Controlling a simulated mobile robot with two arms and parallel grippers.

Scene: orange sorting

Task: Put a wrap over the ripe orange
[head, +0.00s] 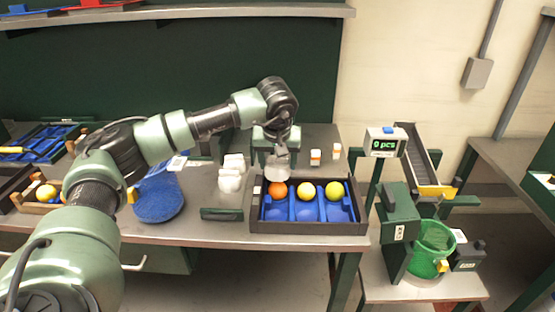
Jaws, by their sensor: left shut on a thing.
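The ripe orange (277,189) sits in the left part of a dark tray (310,227) with blue dividers. Two yellower fruits (305,191) (335,190) sit to its right in the same tray. My left gripper (278,163) points down just above the ripe orange and is shut on a pale wrap (277,174). The wrap hangs at the upper edge of the orange; whether it touches the fruit I cannot tell. A pile of white wraps (230,180) stands on the table left of the tray. My right gripper is not in view.
A blue cushion-like bag (160,200) and a dark green block (221,214) are left of the tray. To the right are a counter display (384,143), a chute (420,160) and a green basket (432,250).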

